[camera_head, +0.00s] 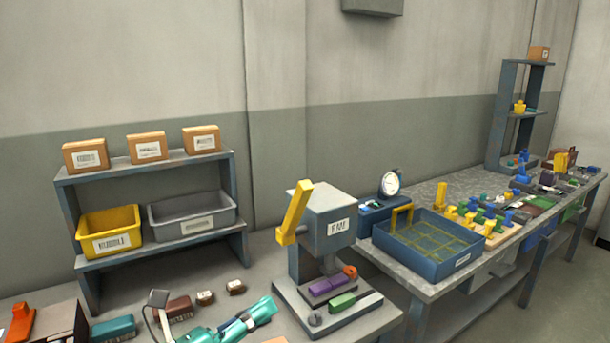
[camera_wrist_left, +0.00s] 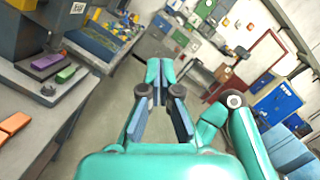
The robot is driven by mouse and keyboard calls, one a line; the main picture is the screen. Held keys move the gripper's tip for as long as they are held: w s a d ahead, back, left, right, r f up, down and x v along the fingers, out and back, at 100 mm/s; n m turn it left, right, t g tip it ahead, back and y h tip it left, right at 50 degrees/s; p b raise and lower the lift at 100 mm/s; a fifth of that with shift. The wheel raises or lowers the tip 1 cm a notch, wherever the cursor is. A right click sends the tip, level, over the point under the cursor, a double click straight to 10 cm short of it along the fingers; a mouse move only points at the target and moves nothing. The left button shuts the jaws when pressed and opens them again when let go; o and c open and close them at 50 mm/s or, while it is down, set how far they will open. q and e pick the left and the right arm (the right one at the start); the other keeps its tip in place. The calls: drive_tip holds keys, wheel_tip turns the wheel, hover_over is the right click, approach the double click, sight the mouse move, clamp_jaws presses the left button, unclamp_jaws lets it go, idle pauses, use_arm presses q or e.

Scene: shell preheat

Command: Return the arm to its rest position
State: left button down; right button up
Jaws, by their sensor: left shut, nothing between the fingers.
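My left gripper (camera_head: 262,309), teal, comes in at the bottom of the head view, in front of the press base and apart from the things on the table. In the left wrist view its fingers (camera_wrist_left: 160,72) are shut with nothing between them. They hang over open floor beside the bench. My right gripper does not show in either view.
A grey press (camera_head: 324,230) with a yellow lever (camera_head: 294,213) stands just beyond the gripper. Purple and green blocks lie on its base. A blue tray (camera_head: 428,258) stands to the right. A shelf (camera_head: 155,175) with yellow and grey bins stands at left.

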use_arm(q)
drive_tip(key=s+d+f+m+g+y, duration=0.1)
drive_tip(key=d+f+g, duration=0.15)
drive_tip(key=f, duration=0.75)
drive_tip(key=s+d+f+g, duration=0.2)
drive_tip(key=f+g, duration=0.2)
drive_tip(key=f, duration=0.5)
drive_tip(key=s+a+f+m+g+y, duration=0.25)
drive_tip(key=s+f+m+g, duration=0.35)
drive_tip(key=s+f, duration=0.45)
drive_tip(key=s+a+f+m+g+y, duration=0.2)
drive_tip(key=s+f+m+g+y, duration=0.2)
drive_tip(key=s+f+m, duration=0.6)
drive_tip(key=a+f+m+y, duration=0.3)
drive_tip(key=a+f+m, duration=0.1)
drive_tip(key=f, duration=0.4)
drive_tip(key=w+a+f+m+t+y, duration=0.1)
drive_tip(key=w+f+m+t, duration=0.1)
drive_tip(key=w+m+t, duration=0.2)
drive_tip(key=w+m, duration=0.3)
drive_tip(key=m, duration=0.2)
drive_tip(key=shift+a+m, duration=0.35)
drive_tip(key=shift+m, duration=0.05)
drive_tip(key=shift+t, duration=0.25)
